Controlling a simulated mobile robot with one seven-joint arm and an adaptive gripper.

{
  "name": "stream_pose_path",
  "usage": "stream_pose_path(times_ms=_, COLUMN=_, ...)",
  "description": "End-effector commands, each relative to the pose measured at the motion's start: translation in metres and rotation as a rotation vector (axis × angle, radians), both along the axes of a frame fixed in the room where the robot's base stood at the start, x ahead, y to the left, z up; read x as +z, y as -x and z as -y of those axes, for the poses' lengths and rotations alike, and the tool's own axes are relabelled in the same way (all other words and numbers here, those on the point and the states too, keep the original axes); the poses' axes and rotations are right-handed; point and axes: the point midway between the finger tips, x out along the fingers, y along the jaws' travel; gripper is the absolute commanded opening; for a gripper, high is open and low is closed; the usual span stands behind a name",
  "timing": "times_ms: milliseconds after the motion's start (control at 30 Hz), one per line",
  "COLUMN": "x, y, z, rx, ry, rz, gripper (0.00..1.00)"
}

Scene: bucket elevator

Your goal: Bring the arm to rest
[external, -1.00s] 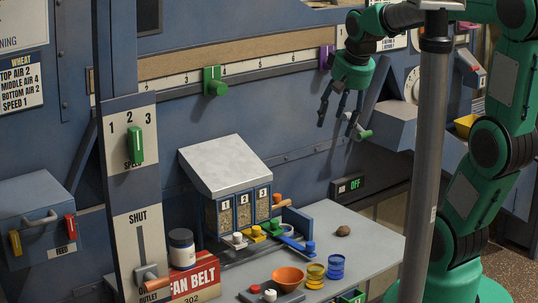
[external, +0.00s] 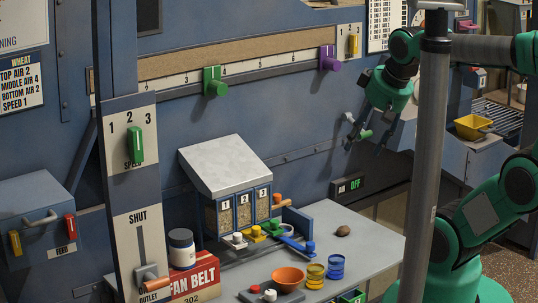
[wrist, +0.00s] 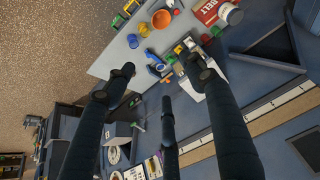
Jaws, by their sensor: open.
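My gripper (external: 369,136) is at the right of the external view, in front of the blue machine wall, above the right end of the grey work table (external: 372,232). Its green body is partly beside the grey pole, and its dark fingers point downward. In the wrist view my gripper (wrist: 155,85) shows dark fingers spread wide with nothing between them. It is open and empty. My green arm reaches in from the right, partly hidden behind the pole.
The grey pole (external: 424,160) stands in front of my arm. The table carries a sample box (external: 237,209), an orange bowl (external: 288,277) and small coloured jars (external: 336,266). A yellow tray (external: 472,127) stands on the right. The wall has green (external: 214,82) and purple (external: 328,59) slider knobs.

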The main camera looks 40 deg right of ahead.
Motion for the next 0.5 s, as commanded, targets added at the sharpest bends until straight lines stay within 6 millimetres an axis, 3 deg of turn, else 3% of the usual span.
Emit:
stream_pose_path(times_ms=167, x=-0.003, y=0.000, z=0.000, rx=-0.001, ry=0.000, rz=0.000, gripper=0.55)
stream_pose_path(times_ms=500, x=-0.029, y=0.000, z=0.000, rx=-0.001, ry=0.000, rz=0.000, gripper=0.55)
